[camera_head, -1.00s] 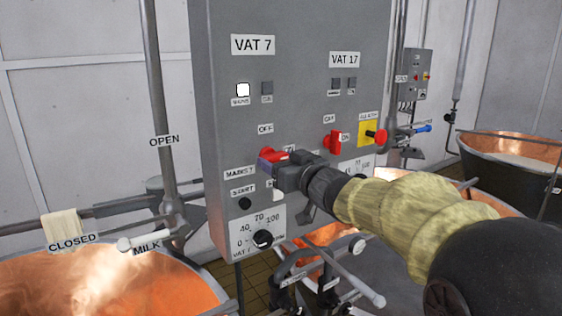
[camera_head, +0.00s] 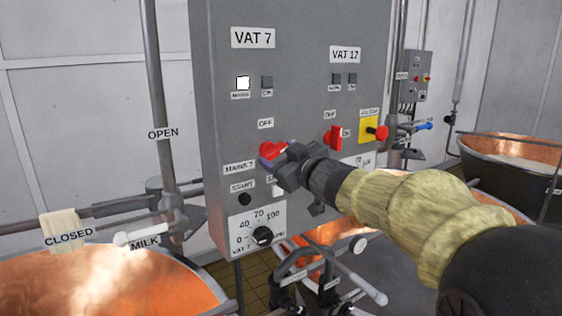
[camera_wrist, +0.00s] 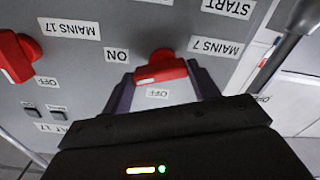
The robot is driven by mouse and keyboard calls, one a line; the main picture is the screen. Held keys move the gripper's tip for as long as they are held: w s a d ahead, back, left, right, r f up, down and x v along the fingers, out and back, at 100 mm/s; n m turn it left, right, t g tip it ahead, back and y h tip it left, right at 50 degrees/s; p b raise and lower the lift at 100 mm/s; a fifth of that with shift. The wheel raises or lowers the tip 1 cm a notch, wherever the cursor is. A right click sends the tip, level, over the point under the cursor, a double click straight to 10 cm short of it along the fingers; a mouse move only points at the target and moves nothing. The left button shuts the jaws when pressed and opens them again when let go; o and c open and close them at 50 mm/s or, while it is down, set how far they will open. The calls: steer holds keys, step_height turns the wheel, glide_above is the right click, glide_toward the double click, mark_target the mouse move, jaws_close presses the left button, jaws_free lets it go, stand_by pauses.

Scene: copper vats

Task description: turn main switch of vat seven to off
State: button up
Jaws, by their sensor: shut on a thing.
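The main switch of vat seven is a red knob (camera_head: 272,150) on the grey control panel, below the VAT 7 plate (camera_head: 253,38) and beside the MAINS 7 label (camera_head: 239,168). My gripper (camera_head: 276,158) is shut on it, and its wrist is rolled at a slant. In the wrist view, the red knob (camera_wrist: 160,68) sits between the two dark fingers of my gripper (camera_wrist: 159,76). The OFF label (camera_wrist: 157,94) is on the near side of the knob and the ON label (camera_wrist: 117,56) to its left. The handle lies tilted. The white lamp (camera_head: 243,83) above MAINS is lit.
The red VAT 17 switch (camera_head: 333,137) and a red button on a yellow plate (camera_head: 369,129) are close to the right. A dial (camera_head: 262,236) and the black START button (camera_head: 245,200) are below. Copper vats (camera_head: 100,285) stand on both sides.

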steer(key=n+b, duration=0.1)
steer(key=n, duration=0.2)
steer(key=shift+f+n+b, duration=0.1)
steer(key=shift+n+b, duration=0.2)
steer(key=shift+b, duration=0.1)
steer(key=n+b, duration=0.1)
steer(key=n, duration=0.2)
steer(key=shift+n+b, duration=0.35)
steer(key=shift+n, duration=0.05)
steer(key=n+b, duration=0.2)
steer(key=n, duration=0.4)
steer(key=shift+s+a+b, duration=0.1)
steer(key=shift+a+b, duration=0.05)
steer(key=shift+b, duration=0.25)
steer(key=shift+n, duration=0.3)
steer(key=o, duration=1)
steer(key=shift+r, duration=0.2)
steer(key=b+v, duration=0.2)
steer(key=v, duration=1.5)
steer(key=shift+s+b, duration=0.2)
steer(key=shift+b, duration=0.2)
